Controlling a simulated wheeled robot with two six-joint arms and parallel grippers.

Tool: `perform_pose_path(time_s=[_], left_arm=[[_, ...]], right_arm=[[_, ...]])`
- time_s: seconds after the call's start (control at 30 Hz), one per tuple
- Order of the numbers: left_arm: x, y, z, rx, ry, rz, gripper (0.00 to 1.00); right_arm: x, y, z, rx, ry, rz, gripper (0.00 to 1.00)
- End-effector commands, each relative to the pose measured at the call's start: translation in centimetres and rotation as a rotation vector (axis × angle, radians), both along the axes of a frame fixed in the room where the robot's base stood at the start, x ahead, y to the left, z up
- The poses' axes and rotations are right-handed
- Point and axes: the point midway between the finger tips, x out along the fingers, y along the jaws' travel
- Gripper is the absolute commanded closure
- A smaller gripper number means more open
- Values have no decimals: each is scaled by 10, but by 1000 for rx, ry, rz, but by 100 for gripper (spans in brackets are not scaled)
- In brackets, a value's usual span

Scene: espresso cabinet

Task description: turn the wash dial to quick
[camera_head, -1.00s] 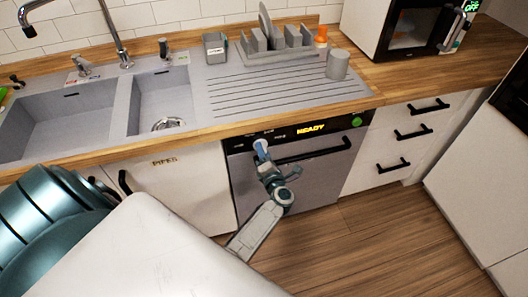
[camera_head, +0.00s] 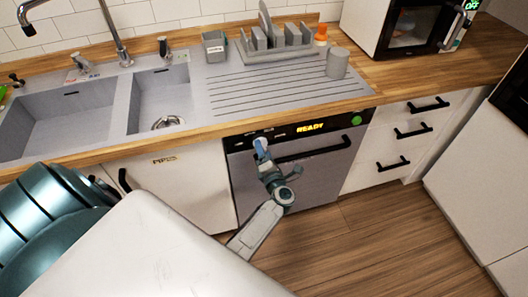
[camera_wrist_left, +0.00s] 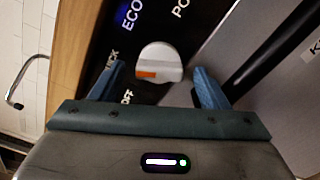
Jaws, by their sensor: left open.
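The dishwasher (camera_head: 310,178) has a dark control strip with a lit READY sign. The white wash dial (camera_wrist_left: 160,60) shows in the left wrist view, with an orange mark on its lower left side. The mark faces left, between OFF and a partly hidden label ending in "K". ECO and a cut-off "PO" label lie farther up. My left gripper (camera_head: 261,146) is at the left end of the control strip and hides the dial in the head view. In the left wrist view its blue fingers (camera_wrist_left: 161,86) are open, apart on either side of the dial's near edge. My right gripper is out of view.
The dishwasher's dark handle bar (camera_head: 312,149) runs just right of my left gripper. The wooden counter edge (camera_head: 200,133) lies above the strip. A sink (camera_head: 70,120), a dish rack (camera_head: 277,52) and a grey cup (camera_head: 337,63) are on the worktop. The floor in front is clear.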

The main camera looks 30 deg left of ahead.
Motion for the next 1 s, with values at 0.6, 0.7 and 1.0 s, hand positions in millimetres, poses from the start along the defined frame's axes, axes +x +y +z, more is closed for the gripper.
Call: perform_pose_path(time_s=[0.6, 0.7, 1.0], left_arm=[[-65, -76, -1, -3, 1, 1, 31], [-67, -79, 0, 0, 0, 1, 31], [-67, -79, 0, 0, 0, 0, 31]], right_arm=[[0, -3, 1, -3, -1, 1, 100], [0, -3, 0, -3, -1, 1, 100], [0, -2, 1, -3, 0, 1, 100]])
